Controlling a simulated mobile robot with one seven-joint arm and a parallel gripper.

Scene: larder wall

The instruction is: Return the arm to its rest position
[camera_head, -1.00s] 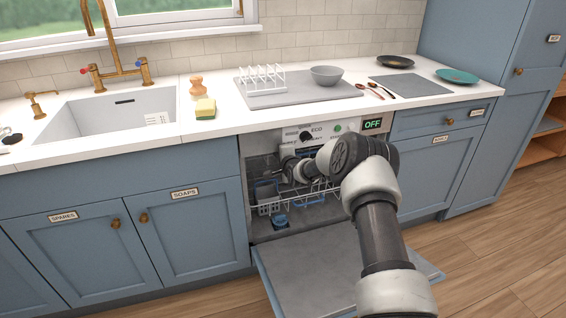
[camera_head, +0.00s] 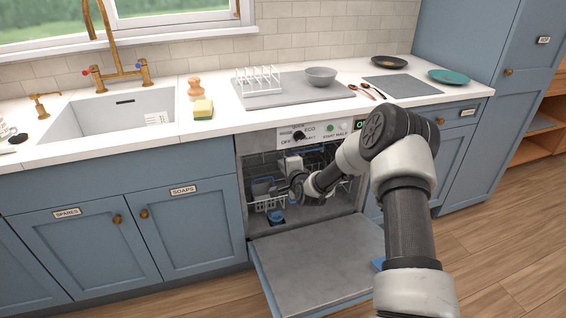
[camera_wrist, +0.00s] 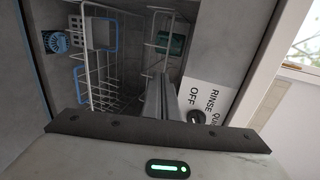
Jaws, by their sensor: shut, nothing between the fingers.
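My arm reaches from the lower right of the head view to the open dishwasher (camera_head: 318,275). My gripper (camera_head: 297,184) is at the dishwasher's opening, in front of the white wire rack, and looks small and dark there. In the wrist view my gripper (camera_wrist: 160,85) shows as two grey fingers close together, with nothing held between them. The rack (camera_wrist: 110,75) lies beyond and to the left of the fingers. The control panel with its OFF knob (camera_wrist: 196,116) is just to their right. My forearm hides part of the dishwasher's right side in the head view.
The lowered dishwasher door lies below my arm. A blue item (camera_head: 276,216) and a grey basket (camera_head: 264,190) are inside. The counter above carries a bowl (camera_head: 321,76), a plate rack (camera_head: 258,84), a sponge (camera_head: 203,109) and plates. The floor at right is clear.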

